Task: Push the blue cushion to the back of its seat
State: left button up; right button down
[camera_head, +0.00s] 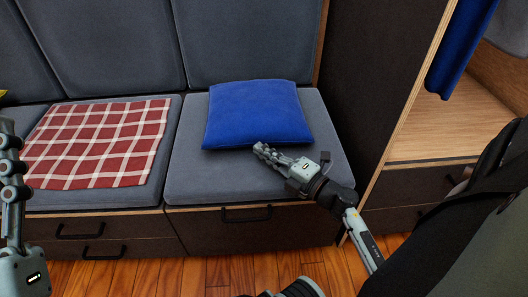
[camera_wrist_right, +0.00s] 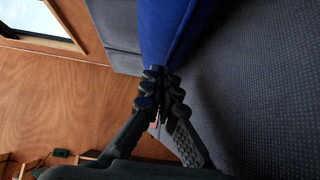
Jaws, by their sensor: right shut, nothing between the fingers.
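The blue cushion (camera_head: 258,112) lies on the grey right-hand seat (camera_head: 190,178). Its far edge overlaps the foot of the grey backrest (camera_head: 250,40) in the head view; I cannot tell whether they touch. My right gripper (camera_head: 259,149) is shut and empty, low over the seat, its fingertips at the cushion's front edge. In the right wrist view the shut fingertips (camera_wrist_right: 161,73) meet the lower end of the blue cushion (camera_wrist_right: 167,25); contact is unclear. My left gripper (camera_head: 8,135) is at the left edge, partly cut off, away from the cushion.
A red checked cloth (camera_head: 98,142) lies on the left seat. Drawers with black handles (camera_head: 246,213) are below the seats. A dark panel (camera_head: 365,80) rises right of the seat, with a wooden shelf (camera_head: 430,148) beyond. Bare seat lies left of the cushion.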

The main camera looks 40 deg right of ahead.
aim_at(270, 141)
jog(key=shift+w, duration=0.1)
jog(key=w+d, duration=0.2)
jog(key=w, duration=0.1)
jog(key=w+d+p, duration=0.1)
jog(key=shift+w+r, duration=0.15)
jog(key=shift+w, duration=0.1)
jog(key=w+d, duration=0.1)
jog(key=w, duration=0.1)
jog(key=w+d, duration=0.1)
jog(key=w, duration=0.1)
jog(key=shift+d, duration=0.4)
jog(key=shift+w+d, duration=0.15)
jog(key=shift+w, duration=0.05)
pick_arm(q)
jog(key=shift+w+d+f+g, duration=0.3)
jog(key=shift+w+f+g, duration=0.1)
jog(key=shift+f+g, duration=0.35)
pick_arm(e)
jog(key=shift+s, duration=0.1)
